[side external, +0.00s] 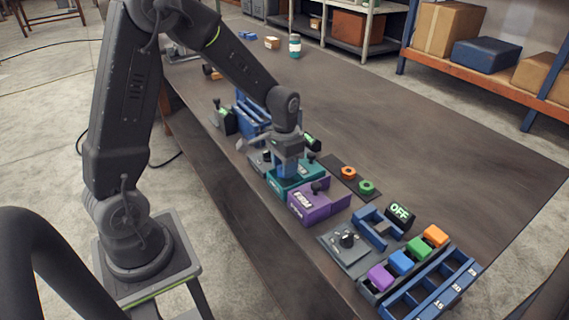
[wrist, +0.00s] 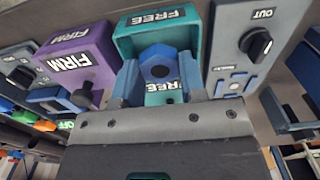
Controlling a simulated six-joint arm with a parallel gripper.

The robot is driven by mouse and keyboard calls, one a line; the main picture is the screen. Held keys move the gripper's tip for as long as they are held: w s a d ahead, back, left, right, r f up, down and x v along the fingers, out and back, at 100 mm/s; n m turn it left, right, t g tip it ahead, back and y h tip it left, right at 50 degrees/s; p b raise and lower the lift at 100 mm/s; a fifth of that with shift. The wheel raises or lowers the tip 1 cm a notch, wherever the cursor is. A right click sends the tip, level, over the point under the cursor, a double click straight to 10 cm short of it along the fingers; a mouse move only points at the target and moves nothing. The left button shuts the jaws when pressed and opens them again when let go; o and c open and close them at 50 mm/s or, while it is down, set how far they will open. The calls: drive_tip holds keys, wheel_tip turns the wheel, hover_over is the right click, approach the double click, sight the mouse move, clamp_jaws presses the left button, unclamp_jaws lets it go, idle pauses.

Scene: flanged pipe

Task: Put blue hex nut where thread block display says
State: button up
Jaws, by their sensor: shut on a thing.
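The blue hex nut (wrist: 160,66) with a dark round hole sits between the two fingers of my gripper (wrist: 160,84) in the wrist view. My gripper is shut on it, over the teal tray (wrist: 124,46) labelled FREE. I cannot tell whether the nut touches the tray floor. In the side view my gripper (side external: 287,172) is low over the teal tray (side external: 273,185), and the nut is hidden. The purple tray (wrist: 98,50) labelled FIRM stands beside the teal one. I cannot make out a thread block display for certain.
An orange ring (side external: 347,173) and a green ring (side external: 367,187) lie on a dark strip behind the trays. A display (side external: 400,213) reads OFF. The table's far side is mostly clear.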

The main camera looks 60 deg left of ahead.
drive_tip(key=shift+f, duration=1.3)
idle(0.4)
drive_tip(key=o, duration=0.9)
drive_tip(key=shift+r, duration=0.55)
drive_tip(key=shift+o, duration=1.2)
drive_tip(key=shift+r, duration=2.95)
drive_tip(key=shift+r, duration=0.1)
